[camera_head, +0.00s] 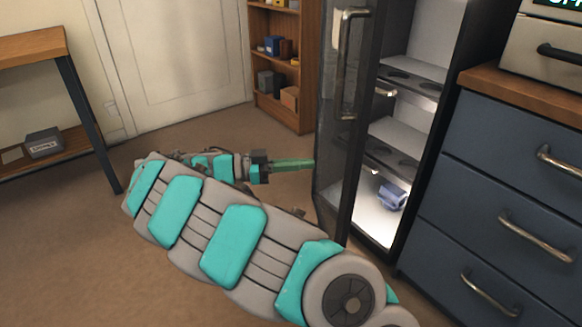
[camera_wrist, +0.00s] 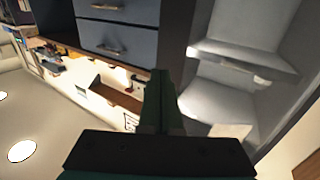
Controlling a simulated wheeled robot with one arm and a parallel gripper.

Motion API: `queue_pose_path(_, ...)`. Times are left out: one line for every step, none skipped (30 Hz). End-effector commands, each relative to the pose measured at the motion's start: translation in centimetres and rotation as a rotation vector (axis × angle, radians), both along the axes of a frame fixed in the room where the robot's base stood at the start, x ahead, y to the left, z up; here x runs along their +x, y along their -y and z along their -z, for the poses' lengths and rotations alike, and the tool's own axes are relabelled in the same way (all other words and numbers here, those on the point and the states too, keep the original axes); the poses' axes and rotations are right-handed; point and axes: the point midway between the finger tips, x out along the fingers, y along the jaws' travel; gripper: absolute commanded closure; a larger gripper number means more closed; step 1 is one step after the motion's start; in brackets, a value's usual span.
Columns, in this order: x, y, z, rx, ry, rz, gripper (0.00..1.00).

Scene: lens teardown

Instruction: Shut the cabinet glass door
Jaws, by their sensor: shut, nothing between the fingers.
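The cabinet's glass door (camera_head: 336,135) stands open, swung out toward me, with a long metal handle (camera_head: 345,65) on its upper part. The cabinet (camera_head: 440,50) shows its lit white inside, with shelves that have round cutouts. My gripper (camera_head: 312,163) is shut and empty, with its tip close to the left edge of the door in the head view. I cannot tell whether it touches the door. In the wrist view my gripper's fingers (camera_wrist: 161,78) are together, and the open cabinet's pale inside (camera_wrist: 245,60) is to the right.
A blue-violet object (camera_head: 392,196) lies on the cabinet floor. A blue drawer unit (camera_head: 500,190) with a wooden top adjoins the cabinet on the right. A wooden bookshelf (camera_head: 262,75) stands behind the door. A workbench (camera_head: 35,45) is at the left. The floor between is clear.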

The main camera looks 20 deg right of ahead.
Motion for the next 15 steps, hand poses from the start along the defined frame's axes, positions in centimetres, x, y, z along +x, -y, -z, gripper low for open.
queue_pose_path(-0.3, 0.8, -0.2, -0.002, -0.001, 0.005, 1.0)
queue_pose_path(-0.4, 1.3, -0.2, -0.003, -0.001, 0.006, 1.0)
queue_pose_path(-0.5, 2.0, -0.2, -0.003, -0.002, 0.006, 1.0)
queue_pose_path(-0.5, 2.5, -0.2, -0.002, -0.002, 0.005, 1.0)
queue_pose_path(-0.6, 2.9, -0.1, 0.0, -0.003, 0.005, 1.0)
queue_pose_path(-0.8, 3.7, -0.2, -0.001, -0.003, 0.006, 1.0)
queue_pose_path(-0.9, 4.2, -0.2, -0.002, -0.003, 0.006, 1.0)
queue_pose_path(-1.0, 4.8, -0.1, -0.002, -0.003, 0.006, 1.0)
queue_pose_path(-1.1, 5.5, -0.1, -0.001, -0.005, 0.005, 1.0)
queue_pose_path(-1.2, 5.9, -0.1, 0.0, -0.005, 0.005, 1.0)
queue_pose_path(-1.2, 6.4, -0.1, 0.001, -0.004, 0.005, 1.0)
queue_pose_path(-1.3, 6.9, -0.1, 0.0, -0.003, 0.005, 1.0)
queue_pose_path(-1.4, 7.3, -0.1, -0.001, -0.004, 0.005, 1.0)
queue_pose_path(-1.4, 7.6, -0.1, -0.001, -0.004, 0.004, 1.0)
queue_pose_path(-1.5, 8.0, -0.1, -0.001, -0.003, 0.004, 1.0)
